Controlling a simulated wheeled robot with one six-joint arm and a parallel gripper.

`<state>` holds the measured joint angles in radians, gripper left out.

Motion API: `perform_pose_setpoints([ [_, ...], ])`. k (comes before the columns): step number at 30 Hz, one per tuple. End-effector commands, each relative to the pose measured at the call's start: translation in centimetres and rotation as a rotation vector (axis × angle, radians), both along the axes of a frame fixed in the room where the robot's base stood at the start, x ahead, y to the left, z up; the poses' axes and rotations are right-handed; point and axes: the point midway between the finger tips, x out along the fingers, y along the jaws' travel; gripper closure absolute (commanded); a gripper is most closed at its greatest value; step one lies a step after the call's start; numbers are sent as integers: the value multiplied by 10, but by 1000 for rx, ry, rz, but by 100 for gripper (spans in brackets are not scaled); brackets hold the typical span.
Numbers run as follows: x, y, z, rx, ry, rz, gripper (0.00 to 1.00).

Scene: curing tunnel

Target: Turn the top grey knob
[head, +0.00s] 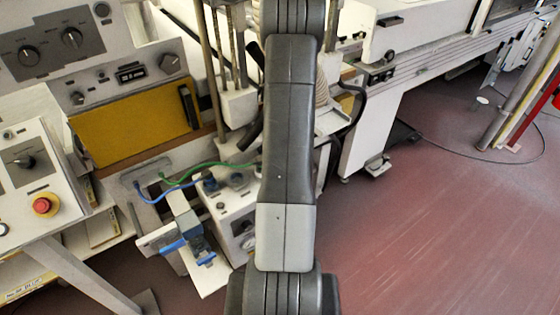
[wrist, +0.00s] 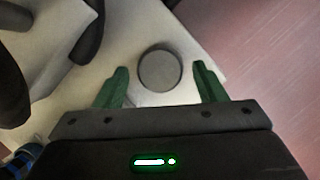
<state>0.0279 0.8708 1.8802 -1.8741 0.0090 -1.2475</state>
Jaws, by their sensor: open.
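A round grey knob (wrist: 160,70) shows in the wrist view on a pale panel. My gripper (wrist: 160,67) has green fingers spread wide, one to each side of the knob in the picture. Gaps show between the knob and both fingers, and nothing is held. I cannot tell how far the fingertips are from the panel. In the head view, my arm crosses the middle of the picture and my gripper is hidden. I cannot match this knob to one in the head view for sure.
A low white box (head: 228,215) with knobs and green and blue hoses stands left of my arm in the head view. A yellow panel (head: 130,125) and a control box with a red button (head: 45,205) are further left.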

Motion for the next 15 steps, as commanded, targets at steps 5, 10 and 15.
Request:
perform_pose_setpoints([
  [5,4,-7,-18,1,0,4,36],
  [10,5,-9,-21,0,0,4,36],
  [15,5,-9,-21,0,0,4,36],
])
